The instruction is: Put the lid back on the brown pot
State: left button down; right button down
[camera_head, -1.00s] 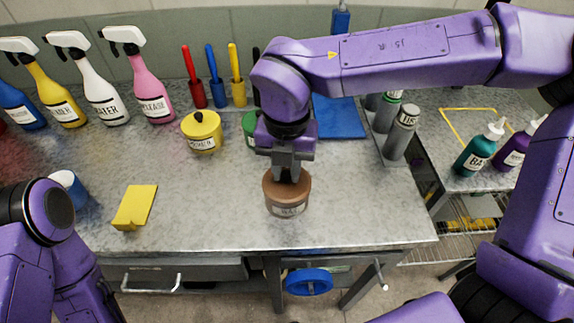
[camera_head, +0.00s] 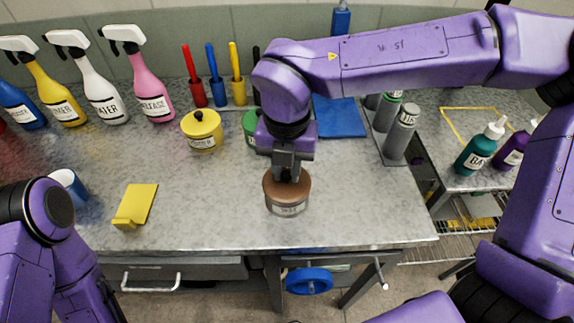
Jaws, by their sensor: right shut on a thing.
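The brown pot (camera_head: 288,206) stands upright near the front middle of the metal bench, with a pale label on its front. Its brown lid (camera_head: 272,184) sits on or just at the pot's rim; I cannot tell if it is fully seated. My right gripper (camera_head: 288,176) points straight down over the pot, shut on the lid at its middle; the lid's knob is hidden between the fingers. My left arm shows at the lower left, but its gripper is not in view.
A yellow lidded pot (camera_head: 203,132) and a partly hidden green pot (camera_head: 250,128) stand behind. A yellow holder (camera_head: 136,206) and a blue cup (camera_head: 68,187) are at left. Spray bottles (camera_head: 102,90) line the back left. Grey canisters (camera_head: 401,132) stand right. Bench around the brown pot is clear.

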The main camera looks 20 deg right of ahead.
jog(key=shift+c, duration=2)
grip_release()
jog(key=shift+r+p, duration=3)
jog(key=shift+r, duration=0.5)
grip_shut()
jog(key=shift+f, duration=0.2)
